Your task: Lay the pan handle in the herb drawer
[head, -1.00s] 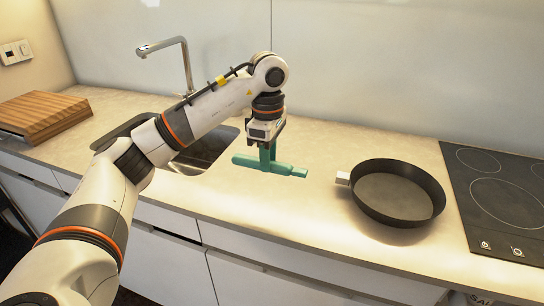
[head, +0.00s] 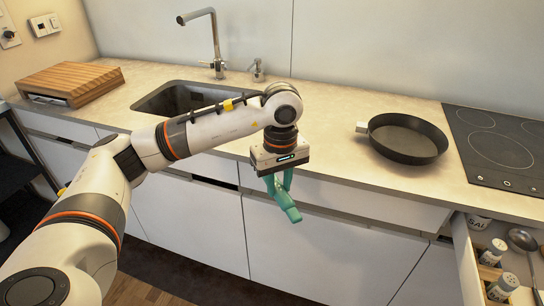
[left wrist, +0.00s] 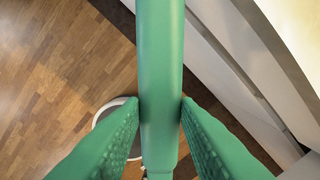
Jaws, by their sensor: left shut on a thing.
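My left gripper (head: 278,184) is shut on the green pan handle (head: 289,208) and holds it in the air in front of the counter edge. In the left wrist view the handle (left wrist: 162,50) runs lengthwise between my two green fingers (left wrist: 160,112), with floor below. In the head view the fingers are a similar green, so their border with the handle is hard to tell. An open drawer (head: 463,258) at the lower right holds several labelled jars (head: 495,250) and a ladle (head: 522,240). Part of it is cut off by the frame. My right gripper is not in view.
A black pan (head: 408,138) with a short pale stub stands on the counter (head: 330,115), left of the hob (head: 497,145). The sink (head: 180,98) and wooden board (head: 72,80) are at the left. Closed cabinet fronts (head: 300,250) lie below the counter edge.

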